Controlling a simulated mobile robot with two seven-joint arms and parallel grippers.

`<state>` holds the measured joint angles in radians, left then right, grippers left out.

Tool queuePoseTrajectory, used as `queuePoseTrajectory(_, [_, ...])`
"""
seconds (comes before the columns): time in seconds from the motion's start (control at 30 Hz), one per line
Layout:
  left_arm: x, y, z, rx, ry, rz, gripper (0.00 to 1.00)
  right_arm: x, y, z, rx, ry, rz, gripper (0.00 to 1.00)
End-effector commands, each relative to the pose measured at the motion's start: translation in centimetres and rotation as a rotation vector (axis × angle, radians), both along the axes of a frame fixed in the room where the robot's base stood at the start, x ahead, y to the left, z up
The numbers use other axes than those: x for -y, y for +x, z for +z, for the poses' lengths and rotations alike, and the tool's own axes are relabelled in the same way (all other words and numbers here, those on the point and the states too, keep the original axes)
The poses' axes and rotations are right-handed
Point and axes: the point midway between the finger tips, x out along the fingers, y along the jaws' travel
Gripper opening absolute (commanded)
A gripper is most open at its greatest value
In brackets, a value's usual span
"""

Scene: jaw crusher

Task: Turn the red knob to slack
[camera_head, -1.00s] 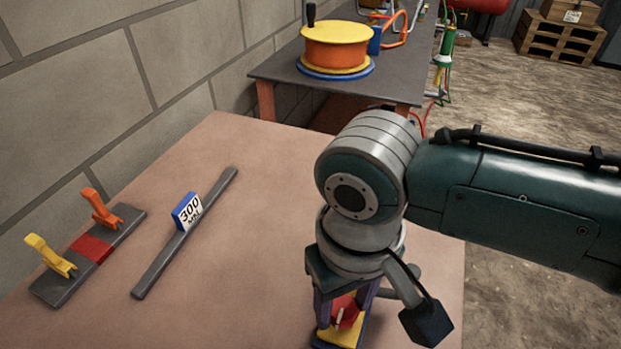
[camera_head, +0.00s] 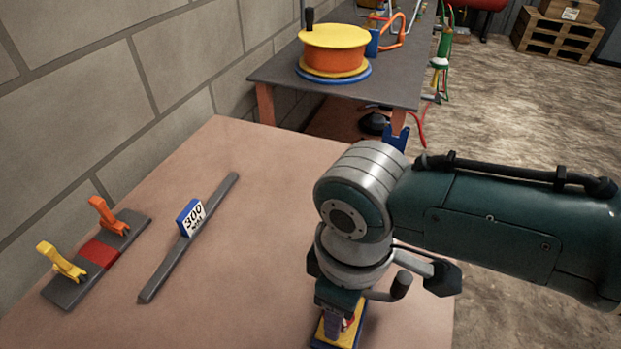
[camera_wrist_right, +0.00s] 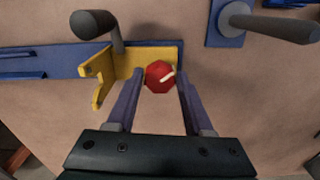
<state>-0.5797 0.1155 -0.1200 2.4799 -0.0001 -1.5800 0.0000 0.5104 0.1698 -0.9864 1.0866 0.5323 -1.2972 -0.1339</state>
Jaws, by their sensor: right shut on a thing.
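The red knob (camera_wrist_right: 160,76) has a white pointer mark, which points to the upper right in the right wrist view. It sits at a yellow bracket (camera_wrist_right: 148,58) on a blue bar (camera_wrist_right: 55,62). My right gripper (camera_wrist_right: 158,84) has its two fingers on either side of the knob and is shut on it. In the head view my right gripper (camera_head: 340,318) is low in the picture, mostly hidden under my wrist. A bit of the yellow and blue piece (camera_head: 325,335) shows below it there. My left gripper is in neither view.
A grey rail (camera_head: 165,268) with a blue and white "300" block (camera_head: 191,217) and a dark plate with yellow and orange levers (camera_head: 66,290) lie left on the table. A grey handle (camera_wrist_right: 92,24) and a blue plate with a grey peg (camera_wrist_right: 222,35) stand near my right gripper.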

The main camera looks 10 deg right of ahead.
Motion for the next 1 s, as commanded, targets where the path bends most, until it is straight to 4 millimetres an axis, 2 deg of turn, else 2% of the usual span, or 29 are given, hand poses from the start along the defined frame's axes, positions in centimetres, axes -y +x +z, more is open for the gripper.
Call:
queuePoseTrajectory(0.6, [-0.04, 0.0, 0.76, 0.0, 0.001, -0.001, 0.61, 0.02, 0.09, 0.0, 0.0, 0.001, 0.575, 0.0])
queuePoseTrajectory(1.0, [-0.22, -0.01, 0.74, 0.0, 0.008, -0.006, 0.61, 0.02, 0.18, -0.01, 0.001, 0.0, 0.83, 0.0])
